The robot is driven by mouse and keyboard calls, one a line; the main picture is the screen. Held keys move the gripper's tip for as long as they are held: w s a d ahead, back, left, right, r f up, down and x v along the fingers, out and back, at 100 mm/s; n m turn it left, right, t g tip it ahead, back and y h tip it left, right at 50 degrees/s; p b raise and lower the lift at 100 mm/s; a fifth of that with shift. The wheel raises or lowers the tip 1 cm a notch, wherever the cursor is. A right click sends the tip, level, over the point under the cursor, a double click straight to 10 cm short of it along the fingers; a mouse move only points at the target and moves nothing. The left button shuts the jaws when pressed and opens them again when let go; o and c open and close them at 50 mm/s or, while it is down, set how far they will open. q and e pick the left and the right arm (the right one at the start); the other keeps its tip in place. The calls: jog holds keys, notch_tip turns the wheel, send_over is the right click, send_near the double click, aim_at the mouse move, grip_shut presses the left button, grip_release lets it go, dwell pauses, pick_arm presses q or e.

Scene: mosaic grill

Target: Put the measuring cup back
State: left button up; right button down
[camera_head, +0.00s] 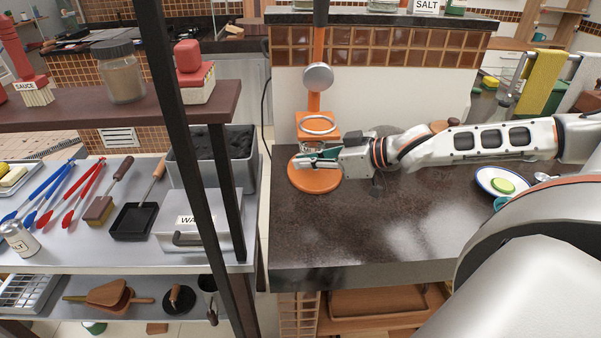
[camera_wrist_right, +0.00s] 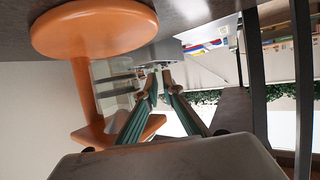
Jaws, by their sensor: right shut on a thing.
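My right gripper (camera_head: 318,158) reaches in from the right over the orange stand's round base (camera_head: 315,180). In the head view only a small silvery part of the cup (camera_head: 302,161) shows at the fingertips; the rest is hidden by the gripper. The orange stand (camera_head: 315,100) has a platform with a pale ring (camera_head: 319,124) just behind the gripper. My left gripper is not in view.
A dark counter (camera_head: 350,240) lies below the arm, with a plate (camera_head: 486,177) at its right. A black post (camera_head: 180,120) and a shelf with tongs (camera_head: 80,190) and a metal box (camera_head: 200,222) stand left. The counter's front middle is clear.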

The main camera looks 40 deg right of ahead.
jog(key=shift+s+d+f+b, duration=0.25)
jog(key=shift+f+b, duration=0.15)
jog(key=shift+f, duration=0.2)
jog(key=shift+s+d+f+b, duration=0.1)
jog(key=shift+s+f+b, duration=0.15)
jog(key=shift+f+b, duration=0.25)
jog(key=shift+f, duration=0.1)
jog(key=shift+w, duration=0.15)
jog(key=shift+a+r, duration=0.1)
jog(key=shift+r, duration=0.1)
jog(key=shift+f, duration=0.25)
jog(key=c, duration=2.2)
grip_release()
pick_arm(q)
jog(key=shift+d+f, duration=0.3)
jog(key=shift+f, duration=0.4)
